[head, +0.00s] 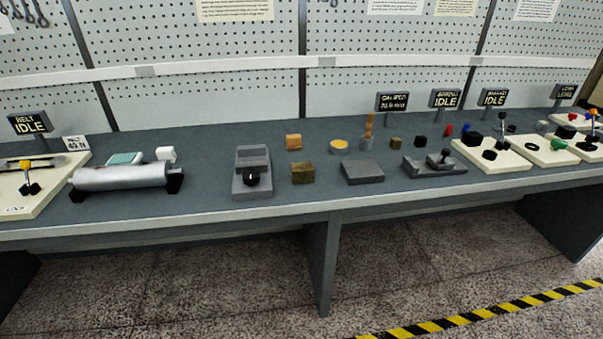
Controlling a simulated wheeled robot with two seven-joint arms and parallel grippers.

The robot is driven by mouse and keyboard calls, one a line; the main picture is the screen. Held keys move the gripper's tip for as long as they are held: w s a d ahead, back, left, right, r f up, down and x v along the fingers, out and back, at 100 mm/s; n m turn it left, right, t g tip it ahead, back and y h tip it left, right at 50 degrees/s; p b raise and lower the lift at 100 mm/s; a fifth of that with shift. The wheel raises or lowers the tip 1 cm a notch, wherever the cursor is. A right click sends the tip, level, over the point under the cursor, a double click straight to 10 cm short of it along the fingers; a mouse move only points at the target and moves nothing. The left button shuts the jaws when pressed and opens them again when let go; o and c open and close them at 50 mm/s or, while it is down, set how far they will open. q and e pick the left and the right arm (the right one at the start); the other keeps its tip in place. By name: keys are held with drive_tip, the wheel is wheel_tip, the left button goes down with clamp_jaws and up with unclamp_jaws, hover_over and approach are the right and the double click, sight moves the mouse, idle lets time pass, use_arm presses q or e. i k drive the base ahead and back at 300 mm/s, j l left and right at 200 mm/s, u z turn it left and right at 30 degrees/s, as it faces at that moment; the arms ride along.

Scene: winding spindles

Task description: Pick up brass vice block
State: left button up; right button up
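A brass-coloured block (302,173) sits on the grey bench right of a dark grey vice-like fixture (252,178) with a black knob. It stands apart from the fixture. Behind it lies an orange-tan block (293,142). A smaller dark olive block (396,143) sits farther right. The brass-coloured block looks most like the brass vice block, but no label shows this. Neither of my grippers is in view.
The bench (210,207) has a clear front strip. A grey cylinder (122,177) lies to the left. A flat grey block (362,172) and a lever fixture (435,165) stand to the right, with cream panels (490,163) beyond. A pegboard stands behind.

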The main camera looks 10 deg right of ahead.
sight(303, 171)
drive_tip(key=i+l+z, duration=0.1)
drive_tip(key=i+z, duration=0.15)
drive_tip(key=i, duration=0.25)
drive_tip(key=i+z, duration=0.3)
drive_tip(key=i, duration=0.25)
